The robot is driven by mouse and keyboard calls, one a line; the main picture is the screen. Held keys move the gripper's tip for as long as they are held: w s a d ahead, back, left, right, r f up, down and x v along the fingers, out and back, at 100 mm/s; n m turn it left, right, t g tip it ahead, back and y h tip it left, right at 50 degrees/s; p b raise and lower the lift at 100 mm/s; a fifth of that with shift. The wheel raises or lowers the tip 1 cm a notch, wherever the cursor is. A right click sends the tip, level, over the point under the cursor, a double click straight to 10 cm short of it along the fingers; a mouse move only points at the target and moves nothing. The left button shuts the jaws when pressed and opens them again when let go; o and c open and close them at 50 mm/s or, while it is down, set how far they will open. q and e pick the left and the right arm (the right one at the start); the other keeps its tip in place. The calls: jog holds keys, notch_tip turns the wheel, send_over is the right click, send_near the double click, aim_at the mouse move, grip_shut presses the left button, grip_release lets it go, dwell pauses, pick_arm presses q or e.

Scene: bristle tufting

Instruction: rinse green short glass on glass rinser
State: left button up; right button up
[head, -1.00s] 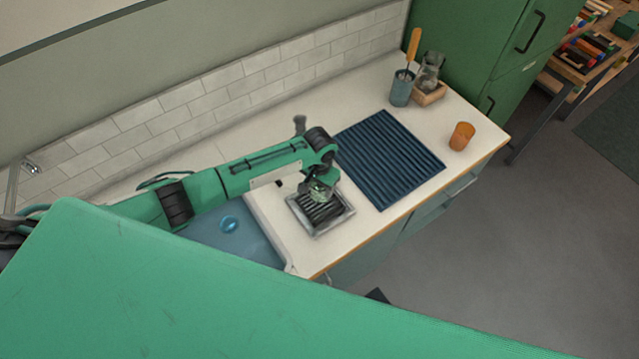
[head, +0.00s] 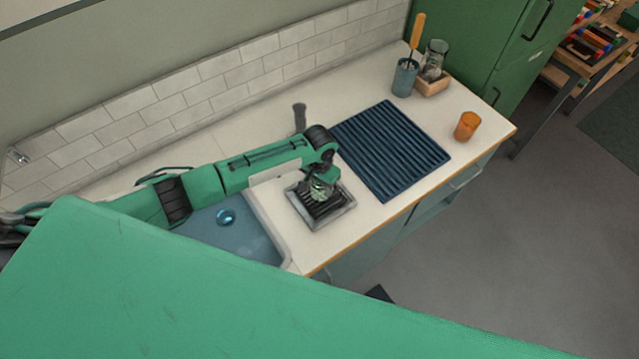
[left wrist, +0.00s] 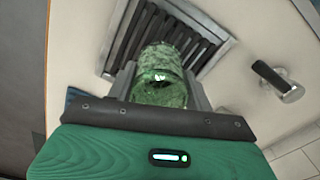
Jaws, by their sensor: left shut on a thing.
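The green short glass (left wrist: 163,78) is held between the fingers of my left gripper (left wrist: 160,95) in the left wrist view. In the head view the left gripper (head: 318,190) and the glass (head: 322,188) are over the glass rinser (head: 343,212), a square tray with dark slats set on the counter. The rinser's slats (left wrist: 185,28) show behind the glass in the left wrist view. I cannot tell whether the glass touches the slats. My right gripper is not in view.
A blue sink (head: 240,245) lies left of the rinser. A dark ribbed mat (head: 392,150) lies to its right. An orange cup (head: 467,126) stands near the counter's right end. A utensil holder (head: 404,78) and a jar in a wooden box (head: 433,85) stand at the back.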

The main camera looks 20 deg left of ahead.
pick_arm(q)
jog(key=shift+f, duration=0.15)
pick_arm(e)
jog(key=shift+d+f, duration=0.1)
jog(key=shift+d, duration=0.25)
pick_arm(q)
jog(key=shift+f+b, duration=0.3)
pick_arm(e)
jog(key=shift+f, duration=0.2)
pick_arm(q)
jog(key=shift+f, duration=0.3)
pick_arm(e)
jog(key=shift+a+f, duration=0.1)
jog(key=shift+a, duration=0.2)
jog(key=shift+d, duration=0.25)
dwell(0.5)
